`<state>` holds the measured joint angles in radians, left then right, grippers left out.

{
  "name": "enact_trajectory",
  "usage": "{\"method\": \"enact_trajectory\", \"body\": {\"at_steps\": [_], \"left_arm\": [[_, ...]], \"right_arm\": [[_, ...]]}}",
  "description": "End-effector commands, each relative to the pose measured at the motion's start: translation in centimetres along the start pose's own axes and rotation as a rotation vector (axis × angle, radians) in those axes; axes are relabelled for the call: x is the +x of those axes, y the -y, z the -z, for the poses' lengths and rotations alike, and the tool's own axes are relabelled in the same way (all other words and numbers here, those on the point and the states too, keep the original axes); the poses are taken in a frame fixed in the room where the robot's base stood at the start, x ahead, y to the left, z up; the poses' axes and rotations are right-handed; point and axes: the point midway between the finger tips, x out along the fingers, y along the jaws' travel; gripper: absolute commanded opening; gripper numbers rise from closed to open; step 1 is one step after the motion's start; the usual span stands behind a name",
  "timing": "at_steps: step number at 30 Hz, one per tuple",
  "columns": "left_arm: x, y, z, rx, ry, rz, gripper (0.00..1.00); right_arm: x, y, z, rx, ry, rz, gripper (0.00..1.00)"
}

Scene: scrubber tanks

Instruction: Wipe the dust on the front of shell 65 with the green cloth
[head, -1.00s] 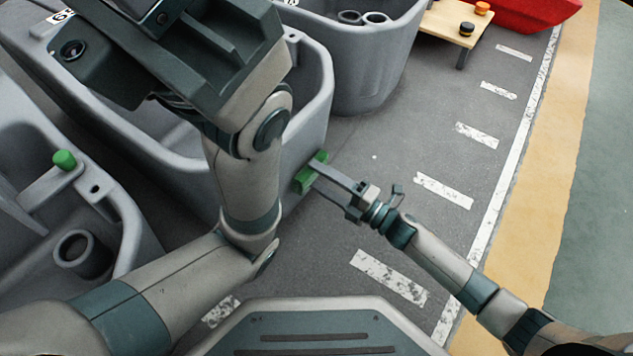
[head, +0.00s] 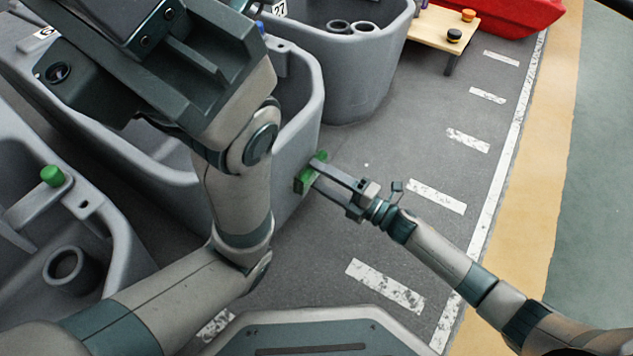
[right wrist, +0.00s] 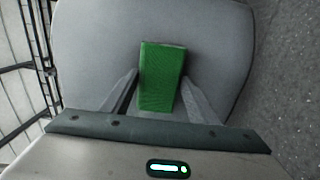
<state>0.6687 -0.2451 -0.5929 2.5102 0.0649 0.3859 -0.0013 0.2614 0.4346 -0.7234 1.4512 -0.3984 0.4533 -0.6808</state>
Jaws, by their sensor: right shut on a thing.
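My right gripper (head: 332,180) is shut on the green cloth (head: 304,180), a folded block at the front wall of a grey shell (head: 292,165). The cloth looks to be against or very near this wall; I cannot tell if it touches. In the right wrist view the cloth (right wrist: 162,75) sits between the fingers, with the shell's smooth grey front (right wrist: 215,50) behind it. No dust can be made out on that front. The shell's number is not readable; my left arm covers much of it.
Another grey shell marked 27 (head: 365,85) stands behind. A grey shell with a green knob (head: 53,176) is at the left. A low wooden table (head: 445,28) with small cylinders and a red tub (head: 510,12) are at the back. The floor to the right is clear.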

Motion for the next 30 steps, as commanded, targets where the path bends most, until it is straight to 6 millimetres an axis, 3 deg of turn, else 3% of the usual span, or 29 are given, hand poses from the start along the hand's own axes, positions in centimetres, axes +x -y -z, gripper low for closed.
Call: {"method": "enact_trajectory", "body": {"at_steps": [22,30], "left_arm": [[0.3,0.1,-0.1,0.000,0.000,0.000,0.31],[1.0,0.2,-0.4,0.000,0.000,0.000,0.31]], "right_arm": [[-0.1,0.0,-0.1,0.000,-0.001,0.000,0.36],[0.0,-0.1,1.2,0.003,-0.001,0.000,0.36]]}}
